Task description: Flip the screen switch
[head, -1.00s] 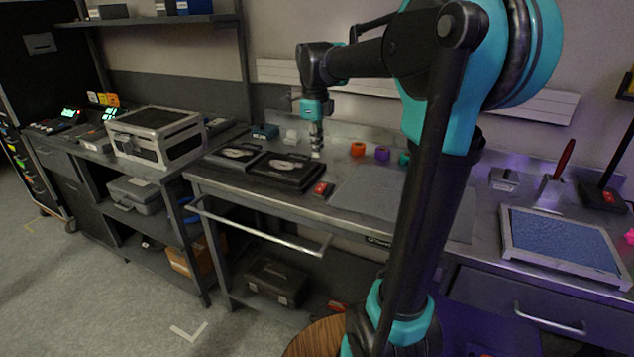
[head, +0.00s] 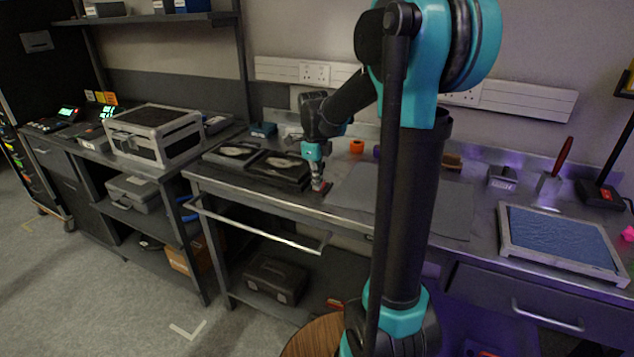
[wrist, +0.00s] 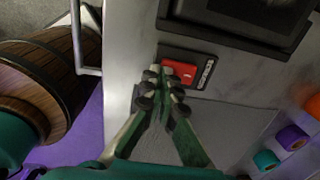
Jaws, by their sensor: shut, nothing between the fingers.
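The switch (wrist: 186,70) is a small black box with a red rocker and a white-lettered label, on the metal bench in front of a black-framed unit. In the head view the red switch (head: 326,187) is partly hidden by my gripper (head: 318,184). In the wrist view my gripper (wrist: 161,74) is shut and empty, its fingertips over the left, near part of the red rocker. I cannot tell whether the tips touch it. The black-framed units (head: 280,169) lie flat on the bench; which one is the screen is not clear.
A grey mat (head: 352,190) lies right of the switch. Orange (head: 357,146) and purple (wrist: 291,137) rolls stand toward the back. A silver case (head: 152,134) sits on the left bench. A wooden barrel (wrist: 50,80) stands below the bench edge.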

